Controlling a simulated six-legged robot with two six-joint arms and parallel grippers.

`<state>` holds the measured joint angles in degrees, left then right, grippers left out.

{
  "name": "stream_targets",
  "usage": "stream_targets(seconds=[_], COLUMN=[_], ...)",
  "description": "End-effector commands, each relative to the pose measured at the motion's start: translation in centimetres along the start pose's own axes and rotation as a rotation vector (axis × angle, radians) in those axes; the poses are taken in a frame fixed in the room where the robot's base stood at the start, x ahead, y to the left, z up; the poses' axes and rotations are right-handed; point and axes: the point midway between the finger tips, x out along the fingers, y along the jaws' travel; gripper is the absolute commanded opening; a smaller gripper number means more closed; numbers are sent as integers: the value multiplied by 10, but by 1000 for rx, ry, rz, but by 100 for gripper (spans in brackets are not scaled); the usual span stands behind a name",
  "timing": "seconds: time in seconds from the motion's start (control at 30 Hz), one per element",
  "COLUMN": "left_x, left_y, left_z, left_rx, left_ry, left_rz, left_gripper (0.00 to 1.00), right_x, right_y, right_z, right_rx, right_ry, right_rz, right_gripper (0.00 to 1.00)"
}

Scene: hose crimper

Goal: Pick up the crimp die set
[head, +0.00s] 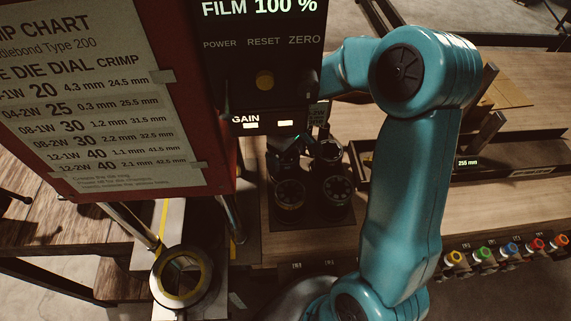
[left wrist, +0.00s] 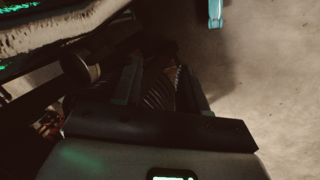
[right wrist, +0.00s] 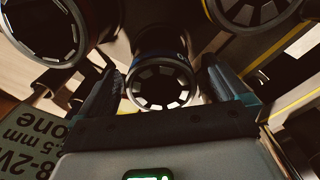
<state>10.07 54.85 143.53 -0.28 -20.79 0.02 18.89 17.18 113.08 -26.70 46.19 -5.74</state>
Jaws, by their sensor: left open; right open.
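Several dark round crimp die sets with segmented rings stand grouped on a black tray (head: 312,220) in the head view, including a front left one (head: 289,194) and a front right one (head: 337,190). In the right wrist view, one die set (right wrist: 160,87) with pale gaps around its ring lies between the fingers of my open right gripper (right wrist: 160,73). I cannot tell whether the fingers touch it. In the head view that gripper is mostly hidden behind the control box. My left gripper (left wrist: 158,76) is open in the left wrist view, away from the dies; a ribbed dark thing shows behind its fingers.
The red crimper with its chart (head: 95,110) and the black control box (head: 262,70) block the left and centre. A yellow-ringed crimper part (head: 182,277) is at lower left. Coloured fittings (head: 509,250) line the bench's right front edge. A small label card (right wrist: 38,145) stands near the dies.

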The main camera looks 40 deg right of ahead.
Motion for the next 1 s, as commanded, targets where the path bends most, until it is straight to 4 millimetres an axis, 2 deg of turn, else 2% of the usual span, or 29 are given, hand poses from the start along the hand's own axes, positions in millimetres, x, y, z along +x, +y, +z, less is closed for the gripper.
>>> stream_targets(seconds=[0.03, 0.2, 0.43, 0.67, 0.7, 1.0], left_x=[10, 26, 24, 24, 24, 24], left_y=[-4, -10, -9, -9, -9, -9], left_z=[0, -1, -1, -1, -1, -1], left_rx=[0, -1, 0, 0, 0, 0], left_ry=[0, 0, 0, 0, 0, 0], left_rz=[0, 0, 0, 0, 0, 0], left_gripper=[43, 43, 43, 43, 43, 43], right_x=[15, 40, 38, 38, 38, 35], right_y=[-1, -1, -1, -1, -1, 0], right_z=[-2, -5, -5, -5, -5, -6], right_rx=[-1, 0, 0, 0, 0, 1], right_ry=[-3, -1, 0, 0, 0, 3], right_rz=[-1, -1, -1, -1, -1, 1], right_gripper=[100, 100, 100, 25, 21, 21])
